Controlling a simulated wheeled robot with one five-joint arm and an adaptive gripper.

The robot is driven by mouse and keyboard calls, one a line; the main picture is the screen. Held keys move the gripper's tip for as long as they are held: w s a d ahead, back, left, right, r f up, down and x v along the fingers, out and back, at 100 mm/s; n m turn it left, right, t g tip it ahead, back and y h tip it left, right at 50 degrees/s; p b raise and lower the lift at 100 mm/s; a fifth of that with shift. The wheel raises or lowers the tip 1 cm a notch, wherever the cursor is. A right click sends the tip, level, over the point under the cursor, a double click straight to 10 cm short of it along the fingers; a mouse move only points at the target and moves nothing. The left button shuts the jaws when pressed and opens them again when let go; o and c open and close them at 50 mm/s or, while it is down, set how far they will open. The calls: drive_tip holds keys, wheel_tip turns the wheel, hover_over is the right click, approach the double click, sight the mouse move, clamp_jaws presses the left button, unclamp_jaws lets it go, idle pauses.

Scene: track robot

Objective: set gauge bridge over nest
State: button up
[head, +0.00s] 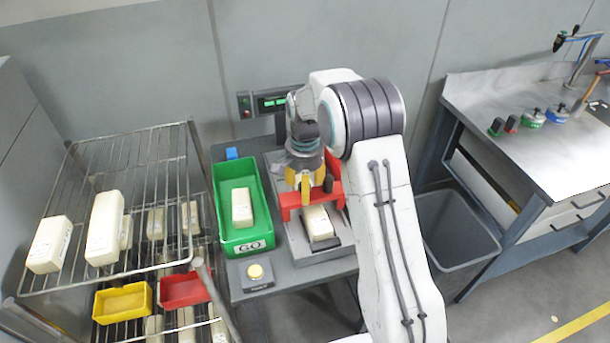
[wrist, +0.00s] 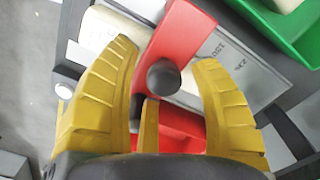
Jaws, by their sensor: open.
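The red gauge bridge (head: 290,207) stands over the grey nest (head: 312,257), spanning a cream block (head: 319,224) that lies there. In the wrist view the bridge (wrist: 180,40) runs diagonally, with a dark round knob (wrist: 163,77) on it. My gripper (head: 316,187) is at the bridge, with its yellow fingers pointing down. In the wrist view my gripper (wrist: 165,55) is open, one finger on each side of the knob, with visible gaps. The arm and fingers hide part of the bridge in the head view.
A green GO bin (head: 224,190) holding a cream block stands just left of the nest. A wire rack (head: 170,268) with blocks and small bins is farther left. A grey bin (head: 460,235) and metal bench (head: 500,125) are right.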

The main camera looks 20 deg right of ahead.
wheel_tip(320, 180, up, 12)
drive_tip(key=shift+f, duration=0.15)
idle(0.4)
idle(0.5)
drive_tip(key=f+n, duration=0.2)
drive_tip(key=s+f+n, duration=0.1)
drive_tip(key=f+n, duration=0.1)
drive_tip(key=s+f+n, duration=0.1)
drive_tip(key=n, duration=0.1)
drive_tip(key=shift+f, duration=0.4)
drive_tip(key=s+r+n, duration=0.2)
drive_tip(key=s, duration=1)
drive_tip(key=s+r+n, duration=0.1)
drive_tip(key=s+r, duration=0.1)
drive_tip(key=s, duration=1.1)
drive_tip(key=shift+s+r+t, duration=0.45)
drive_tip(key=shift+r+t, duration=0.3)
drive_tip(key=shift+r, duration=0.1)
drive_tip(key=shift+s+r+t, duration=0.4)
drive_tip(key=shift+r+t, duration=0.3)
drive_tip(key=shift+r, duration=0.15)
drive_tip(key=shift+s+r+t, duration=0.45)
drive_tip(key=shift+r+t, duration=0.3)
drive_tip(key=shift+r, duration=0.1)
